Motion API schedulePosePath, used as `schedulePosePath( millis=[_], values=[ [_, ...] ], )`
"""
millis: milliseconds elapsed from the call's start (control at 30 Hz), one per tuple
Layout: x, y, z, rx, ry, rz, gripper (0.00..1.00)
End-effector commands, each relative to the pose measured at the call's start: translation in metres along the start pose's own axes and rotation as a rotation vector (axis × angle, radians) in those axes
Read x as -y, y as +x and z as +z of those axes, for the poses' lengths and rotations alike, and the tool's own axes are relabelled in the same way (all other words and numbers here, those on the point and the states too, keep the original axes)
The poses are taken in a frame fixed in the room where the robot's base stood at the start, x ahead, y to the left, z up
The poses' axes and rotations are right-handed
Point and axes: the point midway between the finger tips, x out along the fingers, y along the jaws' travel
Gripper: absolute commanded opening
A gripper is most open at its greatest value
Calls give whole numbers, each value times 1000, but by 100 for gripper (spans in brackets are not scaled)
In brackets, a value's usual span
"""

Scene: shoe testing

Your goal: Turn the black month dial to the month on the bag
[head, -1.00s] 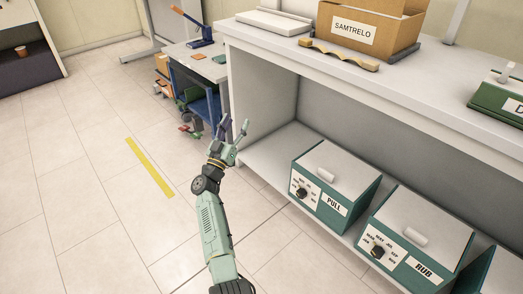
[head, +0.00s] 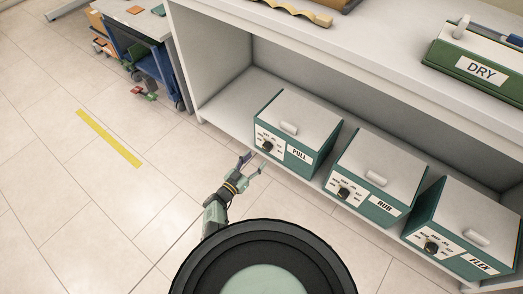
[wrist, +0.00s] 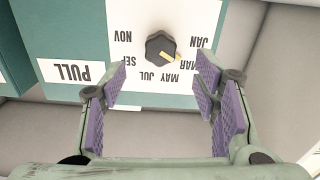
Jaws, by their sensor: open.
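The black month dial (wrist: 160,46) on the PULL box (head: 297,133) has a yellow pointer mark. In the wrist view it points lower right, toward MAR. Month labels JAN, MAR, MAY, JUL, SEP and NOV surround it on a white plate (wrist: 135,14). My gripper (head: 253,163) is open and empty just in front of the PULL box's dial side. In the wrist view its purple-padded fingers (wrist: 160,95) stand apart on either side below the dial, not touching it. Two similar black dials are on the RUB box (head: 343,193) and the FLEX box (head: 431,247). No bag is in view.
The boxes stand in a row on the low shelf (head: 222,112) under a white worktop (head: 385,45). A green DRY box (head: 450,66) stands on top. A blue cart (head: 140,60) is at the upper left.

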Motion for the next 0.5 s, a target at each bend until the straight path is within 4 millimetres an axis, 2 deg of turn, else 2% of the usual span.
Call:
schedulePosePath(
  millis=[100,233,500],
  values=[
    [-1,25,4,-1,1,5,55],
    [-1,46,3,-1,1,4,55],
    [0,66,0,0,0,0,55]
  ],
)
